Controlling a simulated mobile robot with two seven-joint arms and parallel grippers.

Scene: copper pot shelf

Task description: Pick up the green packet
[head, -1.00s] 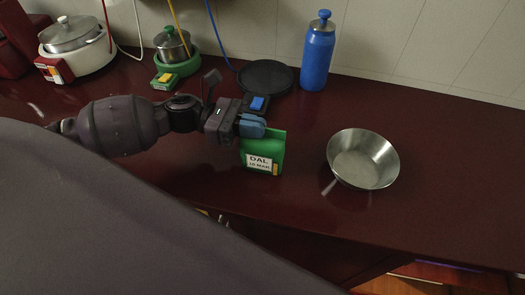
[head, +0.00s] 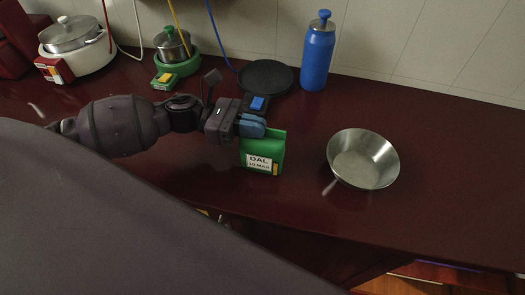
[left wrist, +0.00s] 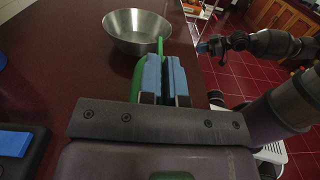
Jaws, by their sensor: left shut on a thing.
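The green packet (head: 264,148) with a white "DAL" label stands roughly upright over the dark red counter in the head view. My left gripper (head: 252,125) reaches in from the left and is shut on its top edge. In the left wrist view the blue fingers (left wrist: 164,78) are close together, with the green packet (left wrist: 138,78) showing at and beyond them. I cannot tell whether the packet's base touches the counter. My right gripper (left wrist: 208,46) shows small at the right of the left wrist view, away from the packet; its jaw state is unclear.
A steel bowl (head: 363,158) stands right of the packet. Behind are a blue bottle (head: 317,55), a black round plate (head: 265,77), a green-based pot (head: 175,56) and a white cooker (head: 75,49). The counter right of the bowl is clear.

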